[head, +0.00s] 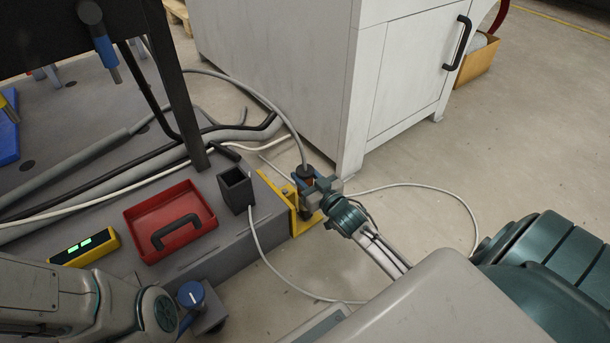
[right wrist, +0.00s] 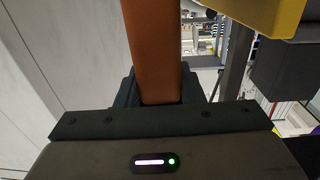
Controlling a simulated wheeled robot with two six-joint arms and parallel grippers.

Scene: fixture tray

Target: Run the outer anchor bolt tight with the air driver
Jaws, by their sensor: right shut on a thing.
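My right gripper (head: 313,190) is shut on the air driver (head: 305,171), which stands roughly upright with its grey hose rising from its dark top. The driver's orange body (right wrist: 155,55) fills the space between the jaws in the right wrist view. The gripper and driver are beside a yellow bracket (head: 284,189) at the corner of the grey fixture base. The bracket also shows in the right wrist view (right wrist: 270,15). The anchor bolt and driver tip are hidden, so I cannot tell whether they touch.
A red tray (head: 150,218) with a black handle, a dark open box (head: 236,188) and a yellow device with green lights (head: 84,247) sit on the base. A blue knob (head: 191,293) is below. A white cabinet (head: 290,55) stands behind. Hoses and cables cross base and floor.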

